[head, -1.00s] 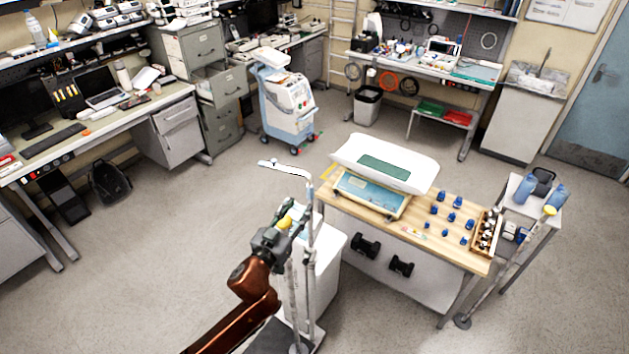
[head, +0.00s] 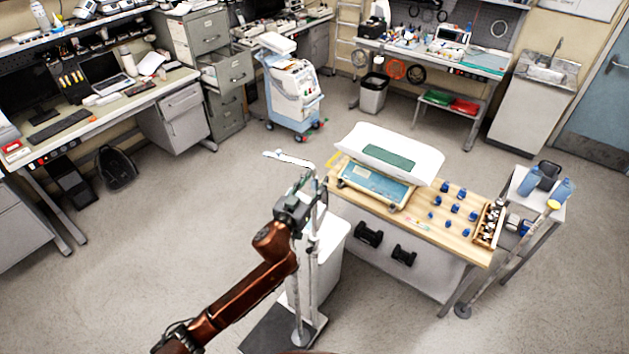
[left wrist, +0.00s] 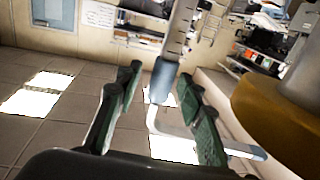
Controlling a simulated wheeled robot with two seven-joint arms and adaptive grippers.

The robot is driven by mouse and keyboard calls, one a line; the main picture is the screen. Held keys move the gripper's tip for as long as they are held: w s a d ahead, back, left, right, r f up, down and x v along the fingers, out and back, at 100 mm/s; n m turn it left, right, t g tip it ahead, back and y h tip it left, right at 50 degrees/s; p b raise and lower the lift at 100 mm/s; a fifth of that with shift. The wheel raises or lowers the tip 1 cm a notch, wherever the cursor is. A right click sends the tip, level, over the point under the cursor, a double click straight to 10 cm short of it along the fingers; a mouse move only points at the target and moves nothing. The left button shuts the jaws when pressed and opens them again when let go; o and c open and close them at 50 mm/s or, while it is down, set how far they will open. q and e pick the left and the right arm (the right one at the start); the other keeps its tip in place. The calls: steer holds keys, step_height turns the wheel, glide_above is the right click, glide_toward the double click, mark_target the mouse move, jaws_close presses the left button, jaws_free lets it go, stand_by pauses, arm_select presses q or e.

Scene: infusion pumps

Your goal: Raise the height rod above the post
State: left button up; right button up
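The height rod (head: 318,187) stands upright on its post (head: 301,292), with a white bent headpiece (head: 287,158) at its top pointing left. My left gripper (head: 298,200) is at the upper part of the rod, just below the headpiece. In the left wrist view, its two green-padded fingers (left wrist: 158,82) are apart. A marked rod (left wrist: 180,35) with a blue-grey collar (left wrist: 161,82) shows between them. I cannot tell whether either finger touches it. My right gripper is not in view.
A large yellow-brown round part (left wrist: 275,115) is close at the right in the left wrist view. A wooden table (head: 445,238) with a baby scale (head: 385,155) stands right of the post. Open floor (head: 180,240) lies to the left.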

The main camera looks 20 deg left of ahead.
arm_select(q)
jaws_close()
stand_by(0.6)
